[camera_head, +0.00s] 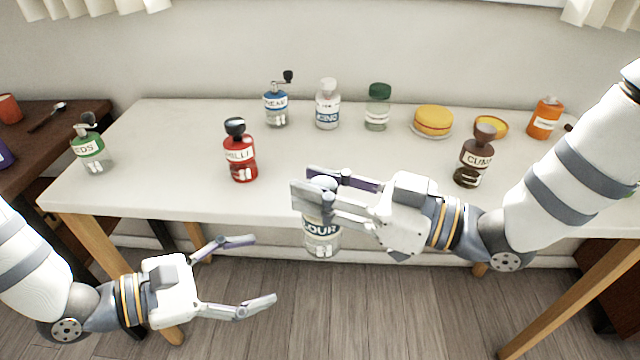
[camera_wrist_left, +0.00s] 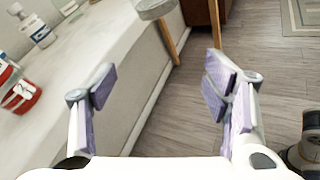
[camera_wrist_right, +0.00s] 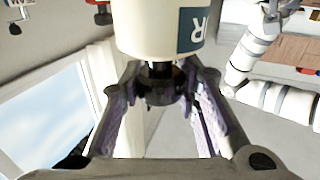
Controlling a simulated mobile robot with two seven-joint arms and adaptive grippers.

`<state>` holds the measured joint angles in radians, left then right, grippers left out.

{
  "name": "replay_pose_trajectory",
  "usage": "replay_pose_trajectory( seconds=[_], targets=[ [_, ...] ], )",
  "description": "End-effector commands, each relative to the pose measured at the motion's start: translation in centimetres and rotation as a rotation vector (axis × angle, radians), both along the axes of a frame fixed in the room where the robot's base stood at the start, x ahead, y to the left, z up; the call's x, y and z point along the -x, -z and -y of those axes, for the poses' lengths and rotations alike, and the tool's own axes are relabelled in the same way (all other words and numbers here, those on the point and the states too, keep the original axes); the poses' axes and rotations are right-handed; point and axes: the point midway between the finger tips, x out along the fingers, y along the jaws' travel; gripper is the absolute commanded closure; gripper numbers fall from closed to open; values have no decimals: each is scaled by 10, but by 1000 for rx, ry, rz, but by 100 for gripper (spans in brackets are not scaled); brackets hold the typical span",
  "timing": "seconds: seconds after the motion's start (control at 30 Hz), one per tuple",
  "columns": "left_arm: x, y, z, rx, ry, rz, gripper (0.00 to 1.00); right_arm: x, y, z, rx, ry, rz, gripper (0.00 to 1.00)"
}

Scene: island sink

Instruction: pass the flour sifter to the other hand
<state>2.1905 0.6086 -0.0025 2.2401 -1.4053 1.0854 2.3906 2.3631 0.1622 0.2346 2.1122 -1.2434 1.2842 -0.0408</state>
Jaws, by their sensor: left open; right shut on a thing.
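The flour sifter (camera_head: 322,241) is a pale container with a dark "FLOUR" label. It hangs upright in front of the table edge. My right gripper (camera_head: 312,187) is shut on its top end. In the right wrist view the sifter's cream body (camera_wrist_right: 155,28) extends beyond the fingers, which close around its dark neck. My left gripper (camera_head: 264,269) is open and empty, to the left of the sifter and a little lower, apart from it. In the left wrist view a grey round end shows at the top edge; I cannot tell for certain whether it is the sifter.
The white table (camera_head: 170,190) carries a red chilli bottle (camera_head: 241,160), a brown-topped cumin bottle (camera_head: 475,160), a green-labelled seeds bottle (camera_head: 92,150) and several more containers along the back. The space between the left gripper and the sifter is clear, over the wooden floor.

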Motion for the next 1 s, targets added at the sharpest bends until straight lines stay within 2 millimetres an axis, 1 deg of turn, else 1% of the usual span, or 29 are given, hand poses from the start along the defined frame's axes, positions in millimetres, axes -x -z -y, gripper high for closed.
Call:
replay_pose_trajectory(
  seconds=[0.03, 0.07, 0.1, 0.17, 0.2, 0.27, 0.3, 0.33, 0.37, 0.4, 0.5, 0.6, 0.67, 0.73, 1.0],
  targets=[
    [14, 34, 1, -174, 33, 34, 30, 0, 0, 0, -1, 0, 0, 100],
    [22, 54, -1, -291, 65, 64, 30, 0, 0, 0, -1, 0, 0, 100],
    [37, 79, -5, -440, 125, 97, 30, 0, 0, 0, -1, 0, 0, 100],
    [62, 112, -13, -646, 247, 139, 30, 0, 0, 0, -1, 0, 0, 100],
    [82, 131, -19, -769, 350, 161, 30, 0, 0, 0, -1, 0, 0, 100],
    [116, 155, -31, -929, 531, 187, 30, 0, 0, 0, -1, 0, 0, 100],
    [139, 168, -39, -1016, 663, 203, 30, 0, 0, 0, -1, 0, 0, 100],
    [156, 175, -46, -1069, 764, 212, 30, 0, 0, 0, -1, 0, 0, 100],
    [173, 181, -52, -1112, 865, 221, 30, 0, 0, 0, -1, 0, 0, 100],
    [193, 186, -61, -1155, 998, 234, 30, 0, 0, 0, -1, 0, 0, 100],
    [236, 192, -79, -1201, 1281, 257, 30, 0, 0, 0, -1, 0, 0, 100],
    [263, 191, -91, -1201, 1468, 273, 30, 0, 0, 0, -1, 0, 0, 100],
    [272, 190, -95, -1196, 1531, 280, 30, 0, 0, 0, -1, 0, 0, 100],
    [277, 190, -98, -1192, 1567, 284, 30, 0, 0, 0, -1, 0, 0, 100],
    [276, 190, -98, -1192, 1572, 287, 30, 0, 0, 0, -1, 0, 0, 100]
  ],
)
